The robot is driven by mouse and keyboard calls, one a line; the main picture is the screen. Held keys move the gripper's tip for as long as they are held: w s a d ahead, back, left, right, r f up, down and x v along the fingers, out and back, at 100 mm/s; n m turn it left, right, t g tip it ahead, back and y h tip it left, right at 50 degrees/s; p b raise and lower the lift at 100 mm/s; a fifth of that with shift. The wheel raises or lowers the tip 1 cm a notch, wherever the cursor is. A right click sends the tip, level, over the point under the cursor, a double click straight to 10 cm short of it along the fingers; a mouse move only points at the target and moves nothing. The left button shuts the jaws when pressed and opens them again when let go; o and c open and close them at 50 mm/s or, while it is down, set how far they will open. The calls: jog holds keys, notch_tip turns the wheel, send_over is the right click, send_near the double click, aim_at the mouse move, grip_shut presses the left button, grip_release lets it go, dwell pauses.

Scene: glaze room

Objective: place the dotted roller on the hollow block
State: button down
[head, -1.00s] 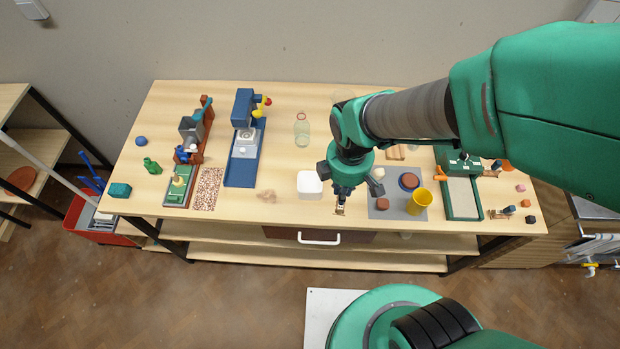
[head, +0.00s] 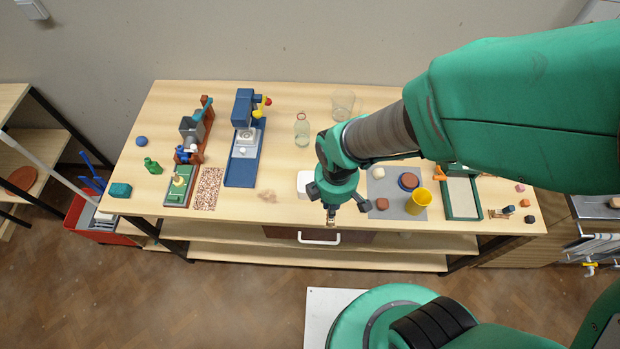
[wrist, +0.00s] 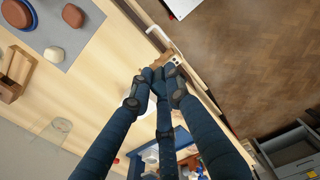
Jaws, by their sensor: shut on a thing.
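My gripper (head: 331,209) is shut on the dotted roller (head: 331,221), a small tan wooden piece with dark marks, held near the table's front edge. In the wrist view, the roller (wrist: 173,61) shows between the fingertips, partly covered by them. A brown wooden block with a recess, seemingly the hollow block (wrist: 10,85), is at the left edge of the wrist view, partly cut off. It lies apart from my gripper, and my arm hides it in the head view.
A grey mat (head: 379,187) with round brown pieces and a yellow cup (head: 418,201) lies to the right. Glass jars (head: 302,130) stand behind. A blue machine (head: 241,160) is further left.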

jog(key=w+a+f, duration=0.1)
jog(key=w+a, duration=0.5)
jog(key=w, duration=0.7)
jog(key=shift+w+a+f, duration=0.2)
jog(key=shift+w, duration=0.2)
jog(key=shift+w+a+f, duration=0.1)
jog(key=shift+w+f, duration=0.1)
jog(key=shift+f, duration=0.7)
jog(key=shift+w+a+f, duration=0.1)
jog(key=shift+w+f, duration=0.1)
jog(key=shift+f, duration=0.7)
jog(key=shift+s+f, duration=0.1)
jog(key=shift+f, duration=0.25)
jog(key=shift+s+d+f+b, duration=0.1)
jog(key=shift+s+f+b, duration=0.05)
jog(key=shift+f+b, duration=0.2)
jog(key=c, duration=1.7)
grip_release()
jog(key=shift+s+f, duration=0.15)
jog(key=shift+f, duration=0.05)
